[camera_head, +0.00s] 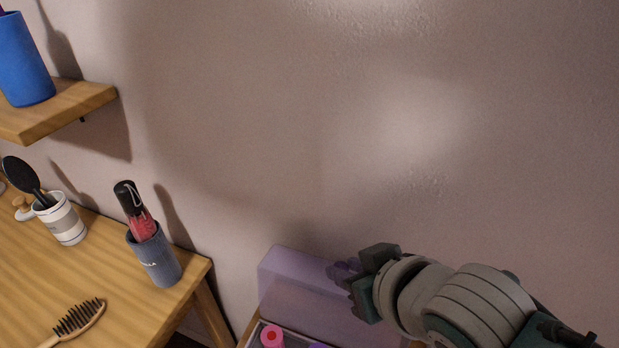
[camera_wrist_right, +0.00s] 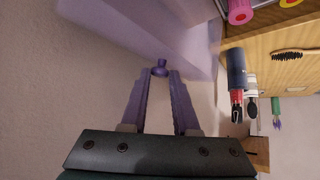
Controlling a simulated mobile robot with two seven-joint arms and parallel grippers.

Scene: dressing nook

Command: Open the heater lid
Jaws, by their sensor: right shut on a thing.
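The heater lid (camera_head: 290,282) is a translucent purple panel standing steeply raised near the wall, at the bottom middle of the head view. It also spans the top of the wrist view (camera_wrist_right: 130,18). The heater below it is mostly cut off by the frame; a pink roller (camera_head: 271,336) shows in it. My right gripper (camera_head: 344,274) is at the right part of the lid. In the wrist view its purple fingers (camera_wrist_right: 160,78) are shut on the small purple lid knob (camera_wrist_right: 160,66). My left gripper is not in view.
A wooden table (camera_head: 60,300) at left holds a hairbrush (camera_head: 80,318), a grey cup (camera_head: 158,262) with a red and black item, and a striped cup (camera_head: 62,222) with a black brush. A shelf (camera_head: 60,108) bears a blue cup (camera_head: 24,62). The wall (camera_head: 400,130) stands close behind.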

